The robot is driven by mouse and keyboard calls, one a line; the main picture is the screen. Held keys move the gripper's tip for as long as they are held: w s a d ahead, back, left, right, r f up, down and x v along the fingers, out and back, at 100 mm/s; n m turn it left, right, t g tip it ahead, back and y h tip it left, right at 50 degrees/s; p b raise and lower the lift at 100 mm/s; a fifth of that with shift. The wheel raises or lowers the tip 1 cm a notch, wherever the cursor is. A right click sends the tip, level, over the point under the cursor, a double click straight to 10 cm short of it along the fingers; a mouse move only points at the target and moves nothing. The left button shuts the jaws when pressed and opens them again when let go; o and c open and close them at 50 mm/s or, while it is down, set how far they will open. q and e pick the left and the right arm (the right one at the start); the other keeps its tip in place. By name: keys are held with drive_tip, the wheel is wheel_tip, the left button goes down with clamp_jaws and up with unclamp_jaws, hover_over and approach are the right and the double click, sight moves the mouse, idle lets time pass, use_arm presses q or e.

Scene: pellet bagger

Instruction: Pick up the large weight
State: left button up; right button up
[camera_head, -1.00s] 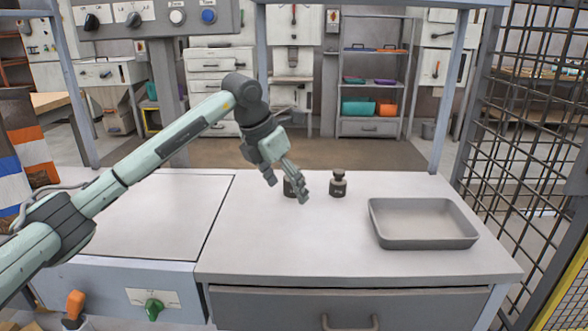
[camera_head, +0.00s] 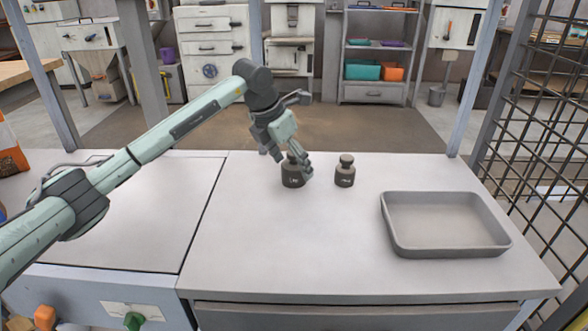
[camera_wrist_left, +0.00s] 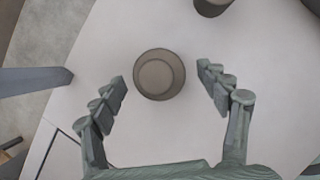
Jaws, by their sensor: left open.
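The large weight (camera_head: 292,180), dark grey with a knob on top and a pale label, stands upright on the light worktop. My left gripper (camera_head: 291,161) is open just above it, and its fingers partly hide the knob. In the left wrist view the large weight (camera_wrist_left: 159,74) is seen from above as a round shape between the two spread fingers (camera_wrist_left: 161,84), with clear gaps on both sides. A smaller dark weight (camera_head: 345,173) stands to its right; part of it shows at the top edge of the wrist view (camera_wrist_left: 212,5). My right gripper is not seen.
A grey empty tray (camera_head: 445,225) sits on the right of the worktop (camera_head: 270,250). A metal post (camera_head: 482,75) and a mesh fence (camera_head: 545,120) stand behind and to the right. The front middle of the worktop is clear.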

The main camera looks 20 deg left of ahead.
use_arm(q)
drive_tip(key=shift+x, duration=1.2)
drive_tip(key=shift+r, duration=0.1)
clamp_jaws()
drive_tip(key=shift+w+r, duration=0.1)
drive_tip(key=shift+r, duration=0.05)
